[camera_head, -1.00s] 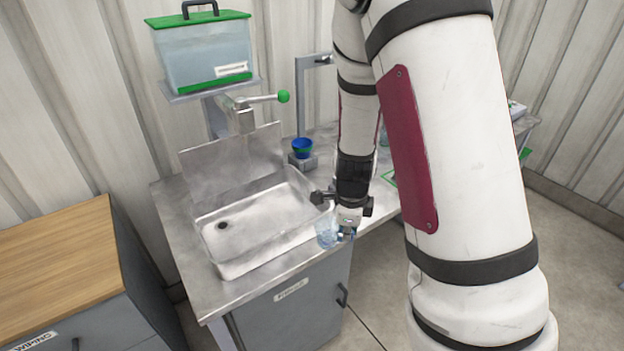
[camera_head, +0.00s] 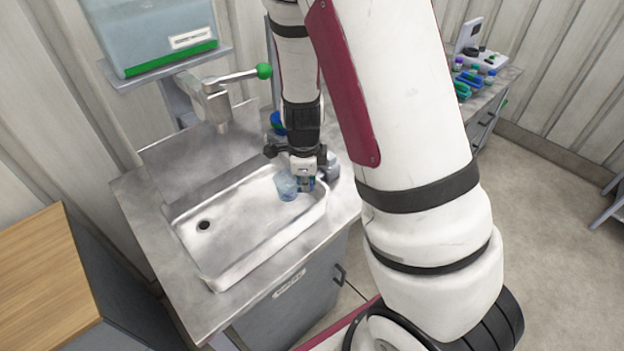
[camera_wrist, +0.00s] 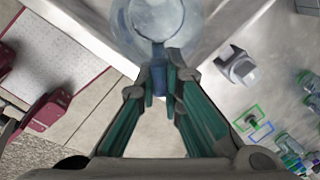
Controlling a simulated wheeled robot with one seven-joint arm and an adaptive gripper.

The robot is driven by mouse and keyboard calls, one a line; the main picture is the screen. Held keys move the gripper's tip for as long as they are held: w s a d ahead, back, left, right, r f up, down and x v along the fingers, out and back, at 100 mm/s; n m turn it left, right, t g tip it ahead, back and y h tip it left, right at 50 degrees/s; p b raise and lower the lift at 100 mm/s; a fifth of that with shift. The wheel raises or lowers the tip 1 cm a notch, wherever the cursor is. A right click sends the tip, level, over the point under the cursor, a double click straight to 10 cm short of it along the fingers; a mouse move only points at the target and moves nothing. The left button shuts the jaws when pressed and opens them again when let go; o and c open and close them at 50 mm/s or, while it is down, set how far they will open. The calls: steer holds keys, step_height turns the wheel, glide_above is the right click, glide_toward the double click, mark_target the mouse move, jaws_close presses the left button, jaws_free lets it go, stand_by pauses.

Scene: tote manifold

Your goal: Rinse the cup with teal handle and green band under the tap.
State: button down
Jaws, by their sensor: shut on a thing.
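A clear, bluish cup (camera_head: 286,186) is held at the right end of the sink (camera_head: 222,262), right of the tap (camera_head: 216,104). My gripper (camera_head: 304,182) is beside it, shut on its handle. In the wrist view the cup (camera_wrist: 153,18) is at the top, with a blue-looking handle (camera_wrist: 158,78) between the fingertips. I cannot make out a teal handle colour or a green band. The cup is not under the tap. The tap's lever ends in a green knob (camera_head: 264,71).
A water tank (camera_head: 150,35) stands on a shelf above the tap. A blue cup (camera_head: 277,122) is behind my wrist at the counter's back. A wooden-topped cabinet (camera_head: 45,265) stands left. The sink basin is otherwise empty.

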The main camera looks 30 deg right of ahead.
mark_target(277, 182)
steer(key=shift+w+a+f+b, duration=0.25)
steer(key=shift+w+a, duration=0.5)
steer(key=shift+a, duration=0.2)
steer(key=shift+w+a+f+b, duration=0.25)
steer(key=shift+w+a+b, duration=0.05)
steer(key=shift+w+a, duration=0.55)
steer(key=shift+w+a+f+b, duration=0.25)
steer(key=shift+w+a, duration=0.45)
steer(key=shift+a, duration=0.3)
steer(key=shift+w+a+f, duration=0.2)
steer(key=shift+w+a, duration=0.5)
steer(key=shift+a, duration=0.1)
steer(key=shift+w+a+f, duration=0.15)
steer(key=shift+w+a, duration=0.55)
steer(key=shift+a, duration=0.1)
steer(key=shift+w+d, duration=0.1)
steer(key=shift+w+d, duration=0.3)
steer(key=shift+w, duration=0.05)
steer(key=shift+s+a, duration=0.1)
steer(key=shift+s, duration=0.05)
steer(key=shift+s+a+p, duration=0.3)
steer(key=shift+s+p, duration=0.05)
steer(key=shift+w+d, duration=0.15)
steer(key=shift+w, duration=0.05)
